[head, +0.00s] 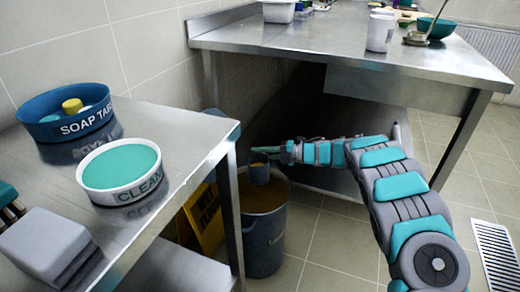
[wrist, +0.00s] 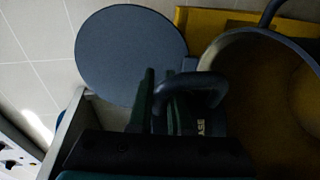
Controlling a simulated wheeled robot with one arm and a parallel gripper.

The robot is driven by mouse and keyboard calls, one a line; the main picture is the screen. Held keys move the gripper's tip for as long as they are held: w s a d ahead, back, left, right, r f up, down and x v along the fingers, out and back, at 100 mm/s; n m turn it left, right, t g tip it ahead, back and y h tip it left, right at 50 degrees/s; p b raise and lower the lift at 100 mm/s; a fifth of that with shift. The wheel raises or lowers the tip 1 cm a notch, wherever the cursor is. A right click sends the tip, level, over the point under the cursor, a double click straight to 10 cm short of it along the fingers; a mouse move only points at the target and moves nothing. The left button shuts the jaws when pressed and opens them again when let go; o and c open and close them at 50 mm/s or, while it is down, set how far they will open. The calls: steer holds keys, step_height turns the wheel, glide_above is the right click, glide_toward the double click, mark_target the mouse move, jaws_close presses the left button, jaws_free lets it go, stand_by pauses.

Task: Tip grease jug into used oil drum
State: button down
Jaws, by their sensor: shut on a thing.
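The used oil drum (head: 264,252) is a dark grey-blue bucket on the floor, open at the top, with yellow-brown oil inside. Its rim also shows at the right of the wrist view (wrist: 212,58). My gripper (head: 284,152) is shut on the handle of the grease jug (head: 259,175), a small grey-blue vessel held over the drum's mouth. The jug looks about upright in the head view, with something brownish at its top. In the wrist view my fingers (wrist: 165,103) are at the jug's dark handle (wrist: 213,92), beside lettering ending "ASE"; most of the jug's body is hidden.
A round grey disc (wrist: 130,57), perhaps the drum's lid, stands beside the drum. A steel table (head: 190,160) with soap and cleaner tubs is close on the left. A steel counter (head: 340,38) overhangs behind my arm.

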mark_target(257, 160)
steer(key=shift+f, duration=0.15)
steer(key=r+n+h, duration=0.1)
steer(key=n, duration=0.1)
steer(key=s+r+n+t+h+b, duration=0.1)
steer(key=n, duration=0.1)
steer(key=a+r+n+t+h, duration=0.1)
steer(key=n, duration=0.1)
steer(key=shift+s+r+b, duration=0.25)
steer(key=shift+r+b, duration=0.05)
steer(key=shift+s+a+r+n+t+h+b, duration=0.15)
steer(key=shift+n+t+h+b, duration=0.15)
steer(key=shift+b, duration=0.7)
steer(key=s+n+b, duration=0.1)
steer(key=b, duration=0.3)
steer(key=s+a+n+t+h+b, duration=0.1)
steer(key=b, duration=0.3)
steer(key=shift+a+f+n+t+b, duration=0.2)
steer(key=shift+n+t+b, duration=0.1)
steer(key=shift+b, duration=0.4)
steer(key=shift+s+a+f+n+b, duration=0.15)
steer(key=shift+s+n+b, duration=0.15)
steer(key=shift+b, duration=0.7)
